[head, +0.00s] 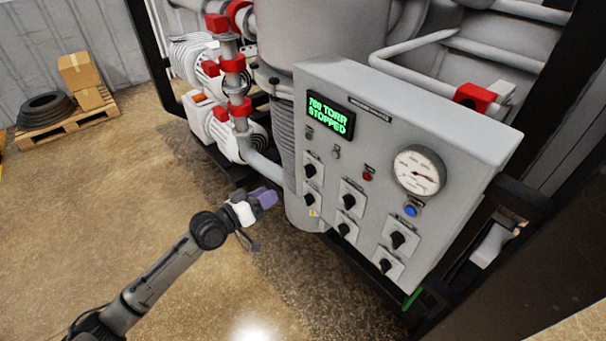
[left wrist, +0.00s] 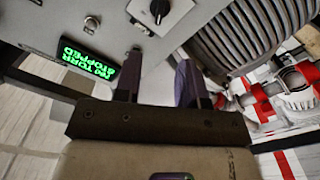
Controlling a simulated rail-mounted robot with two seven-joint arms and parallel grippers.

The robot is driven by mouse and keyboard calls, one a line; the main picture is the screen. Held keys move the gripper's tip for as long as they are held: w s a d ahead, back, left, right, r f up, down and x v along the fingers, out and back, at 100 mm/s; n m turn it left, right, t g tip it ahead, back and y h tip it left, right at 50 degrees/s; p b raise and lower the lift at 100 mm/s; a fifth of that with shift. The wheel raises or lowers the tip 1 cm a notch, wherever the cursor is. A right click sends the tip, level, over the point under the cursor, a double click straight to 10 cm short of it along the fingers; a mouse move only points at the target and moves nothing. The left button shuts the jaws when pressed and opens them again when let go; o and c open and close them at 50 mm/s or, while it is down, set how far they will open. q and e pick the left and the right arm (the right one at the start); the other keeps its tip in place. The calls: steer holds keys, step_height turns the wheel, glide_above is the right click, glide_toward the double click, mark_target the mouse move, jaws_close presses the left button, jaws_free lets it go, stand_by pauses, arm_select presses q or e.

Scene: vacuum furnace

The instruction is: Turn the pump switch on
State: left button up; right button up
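The grey control panel (head: 325,85) carries several black rotary switches, among them an upper-left one (head: 310,171) and one below it (head: 310,199). Their labels are too small to read, so I cannot tell which is the pump switch. The green display (head: 330,115) reads "760 TORR STOPPED". My left gripper (head: 265,198) is left of the panel's lower-left switches, apart from them. In the left wrist view its two fingers (left wrist: 160,78) are spread with nothing between them, and one black switch (left wrist: 159,9) shows beyond them. My right gripper is not in view.
A round gauge (head: 419,170), a red lamp (head: 367,176) and a blue button (head: 410,210) sit on the panel. White pumps with red-clamped pipes (head: 233,65) stand behind at left. A pallet with a box (head: 78,70) stands far left. The floor at left is clear.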

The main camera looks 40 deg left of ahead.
mark_target(306, 173)
arm_select(q)
steer(key=w, duration=0.4)
steer(key=w+d, duration=0.1)
steer(key=w, duration=0.3)
steer(key=w+d, duration=0.1)
steer(key=w, duration=0.3)
steer(key=shift+w+d, duration=0.2)
steer(key=shift+w, duration=0.15)
steer(key=shift+c, duration=0.2)
jaws_close()
